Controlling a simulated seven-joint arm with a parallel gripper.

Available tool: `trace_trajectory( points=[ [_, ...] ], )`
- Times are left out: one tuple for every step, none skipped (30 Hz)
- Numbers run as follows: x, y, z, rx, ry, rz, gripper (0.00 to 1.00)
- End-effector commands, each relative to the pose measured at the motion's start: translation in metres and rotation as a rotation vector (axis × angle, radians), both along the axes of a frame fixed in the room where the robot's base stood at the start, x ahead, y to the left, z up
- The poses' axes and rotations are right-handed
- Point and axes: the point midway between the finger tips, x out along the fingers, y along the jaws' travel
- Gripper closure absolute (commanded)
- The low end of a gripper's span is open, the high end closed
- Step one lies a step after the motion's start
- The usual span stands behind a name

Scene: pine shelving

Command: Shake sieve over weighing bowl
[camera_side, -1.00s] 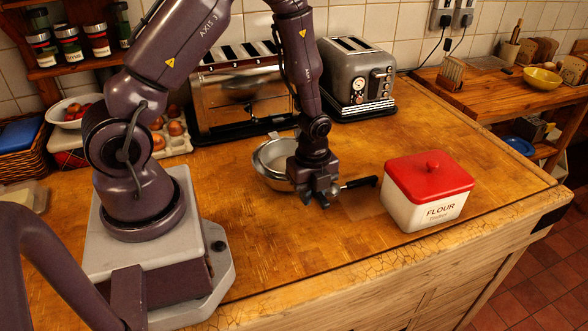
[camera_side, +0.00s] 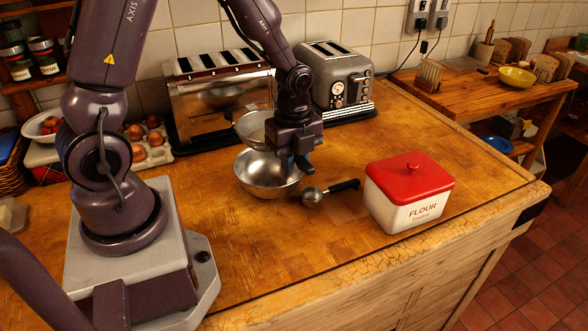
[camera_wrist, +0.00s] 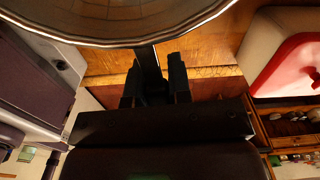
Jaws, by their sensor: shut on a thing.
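The sieve (camera_side: 254,127) is a round metal-rimmed strainer held in the air above the weighing bowl and a little toward the back. The weighing bowl (camera_side: 262,188) is a shiny steel bowl standing on the wooden counter. My gripper (camera_side: 301,166) points down to the right of the sieve and is shut on its handle. In the wrist view, the sieve's rim (camera_wrist: 128,42) fills the top, and its dark handle runs between my gripper's fingers (camera_wrist: 155,80). I cannot tell whether the sieve holds flour.
A metal scoop (camera_side: 313,196) with a black handle lies right of the bowl. A white flour tin (camera_side: 400,211) with a red lid (camera_side: 410,178) stands farther right. A long toaster (camera_side: 205,105) and a grey toaster (camera_side: 338,90) stand behind. The counter front is clear.

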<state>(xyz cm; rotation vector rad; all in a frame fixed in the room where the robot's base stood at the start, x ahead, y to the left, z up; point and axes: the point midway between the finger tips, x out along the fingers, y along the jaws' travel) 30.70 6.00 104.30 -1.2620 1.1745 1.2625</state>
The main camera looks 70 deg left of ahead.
Motion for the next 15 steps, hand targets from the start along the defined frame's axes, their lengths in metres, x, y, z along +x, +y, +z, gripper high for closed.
trace_trajectory(
  points=[
    [0.000, 0.000, 0.000, 0.000, -0.001, 0.000, 1.00],
    [0.000, 0.000, 0.000, 0.000, -0.001, 0.000, 1.00],
    [0.000, 0.000, 0.000, 0.000, -0.001, 0.000, 1.00],
    [0.000, 0.000, 0.000, 0.000, -0.001, 0.000, 1.00],
    [0.000, 0.000, 0.000, 0.000, -0.001, 0.000, 1.00],
    [0.000, 0.000, 0.000, 0.000, -0.001, 0.000, 1.00],
    [0.000, 0.000, 0.000, 0.000, -0.001, 0.000, 1.00],
    [0.000, 0.000, -0.001, 0.000, 0.000, 0.000, 1.00],
    [0.000, 0.000, -0.002, 0.000, 0.000, 0.000, 1.00],
    [-0.001, 0.000, -0.003, 0.000, 0.001, 0.000, 1.00],
    [-0.001, 0.000, -0.004, 0.000, 0.001, 0.000, 1.00],
    [-0.002, 0.000, -0.006, 0.000, 0.001, 0.000, 1.00],
    [-0.002, 0.000, -0.007, 0.000, 0.001, 0.000, 1.00],
    [-0.003, 0.000, -0.009, 0.000, 0.001, 0.000, 1.00],
    [-0.004, 0.000, -0.011, 0.000, 0.001, 0.000, 1.00]
  ],
)
